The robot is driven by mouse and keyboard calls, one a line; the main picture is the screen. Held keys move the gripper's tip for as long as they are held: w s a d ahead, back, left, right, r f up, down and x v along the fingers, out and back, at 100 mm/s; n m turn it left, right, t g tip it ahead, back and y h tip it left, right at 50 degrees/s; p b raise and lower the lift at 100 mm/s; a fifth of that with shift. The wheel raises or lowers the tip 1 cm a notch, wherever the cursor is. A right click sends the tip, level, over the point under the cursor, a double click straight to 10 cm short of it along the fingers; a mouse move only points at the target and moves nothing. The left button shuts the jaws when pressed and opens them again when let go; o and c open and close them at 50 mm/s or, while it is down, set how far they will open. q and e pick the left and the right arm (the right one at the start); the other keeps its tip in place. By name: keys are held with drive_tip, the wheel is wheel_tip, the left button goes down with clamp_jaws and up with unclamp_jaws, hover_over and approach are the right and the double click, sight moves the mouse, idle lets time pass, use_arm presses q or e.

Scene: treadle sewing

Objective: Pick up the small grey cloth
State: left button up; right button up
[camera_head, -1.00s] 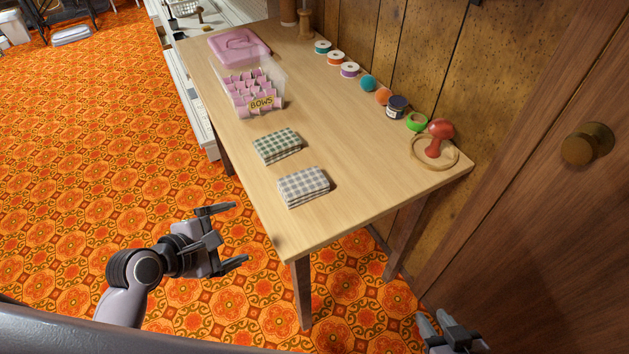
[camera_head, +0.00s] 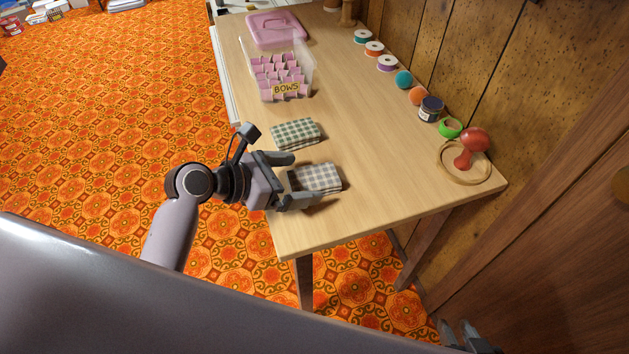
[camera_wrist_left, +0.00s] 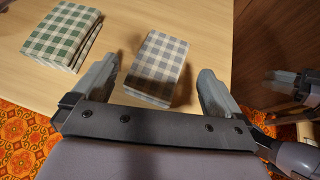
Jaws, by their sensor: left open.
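The small grey checked cloth (camera_head: 320,178) lies folded on the wooden table near its front left edge. It also shows in the left wrist view (camera_wrist_left: 158,65). My left gripper (camera_head: 300,178) is open, with its two fingers reaching over the table on either side of the cloth's near end. In the left wrist view the cloth lies between and just beyond the fingertips; whether they touch it I cannot tell. My right gripper (camera_head: 464,335) is at the bottom edge of the head view, away from the table, mostly cut off.
A folded green checked cloth (camera_head: 297,133) lies close beside the grey one. Spools, jars and a red mushroom (camera_head: 472,146) line the wall side. The table's front right is clear.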

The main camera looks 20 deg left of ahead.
sight(311, 177)
use_arm(q)
drive_tip(key=shift+x, duration=1.55)
drive_tip(key=c, duration=1.1)
drive_tip(key=shift+o, duration=0.2)
drive_tip(key=shift+r, duration=0.1)
